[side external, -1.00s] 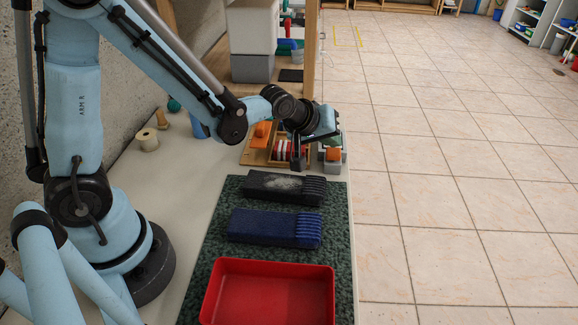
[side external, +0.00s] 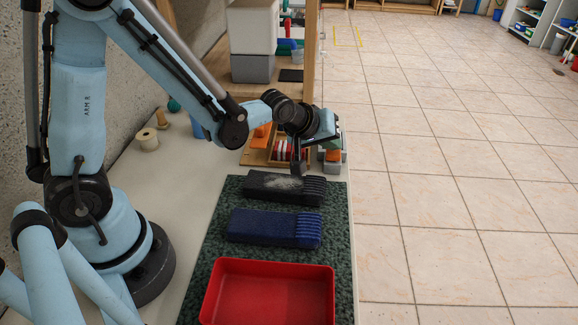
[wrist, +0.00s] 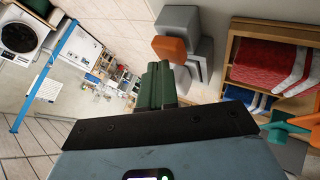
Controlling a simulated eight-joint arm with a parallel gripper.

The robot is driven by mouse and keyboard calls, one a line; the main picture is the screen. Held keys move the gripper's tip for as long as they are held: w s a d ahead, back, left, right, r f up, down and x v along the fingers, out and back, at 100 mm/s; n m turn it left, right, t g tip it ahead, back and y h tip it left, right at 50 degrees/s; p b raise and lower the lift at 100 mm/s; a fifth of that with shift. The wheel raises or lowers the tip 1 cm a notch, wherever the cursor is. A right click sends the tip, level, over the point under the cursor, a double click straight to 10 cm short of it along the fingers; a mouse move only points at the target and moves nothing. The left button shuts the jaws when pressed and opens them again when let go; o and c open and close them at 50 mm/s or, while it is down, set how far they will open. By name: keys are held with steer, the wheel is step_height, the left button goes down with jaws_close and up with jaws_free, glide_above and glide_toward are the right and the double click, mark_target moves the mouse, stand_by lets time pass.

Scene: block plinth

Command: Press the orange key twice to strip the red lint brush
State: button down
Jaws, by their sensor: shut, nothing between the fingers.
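The orange key (side external: 333,155) sits on a grey block (side external: 332,168) beyond the mat's far right corner. In the wrist view an orange piece (wrist: 170,50) shows on grey blocks. My gripper (side external: 298,168) is shut and empty, pointing down beside the key on its left; I see no contact with it. On the mat lie a black brush (side external: 275,185) with pale lint on top and a blue brush (side external: 268,227). No brush on the mat is red. Red and white pieces (side external: 284,150) sit in a wooden tray; I cannot tell whether one is the red lint brush.
A red tray (side external: 328,300) stands at the near end of the green mat (side external: 210,255). The wooden tray (side external: 255,157) lies close behind my gripper. A wooden post (side external: 311,60) and a grey box (side external: 252,68) stand farther back. The table ends just right of the mat.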

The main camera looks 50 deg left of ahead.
mark_target(330, 153)
steer(key=shift+f, duration=0.5)
stand_by(0.5)
steer(key=shift+r, duration=1.2)
steer(key=shift+r, duration=0.1)
steer(key=shift+r, duration=2.4)
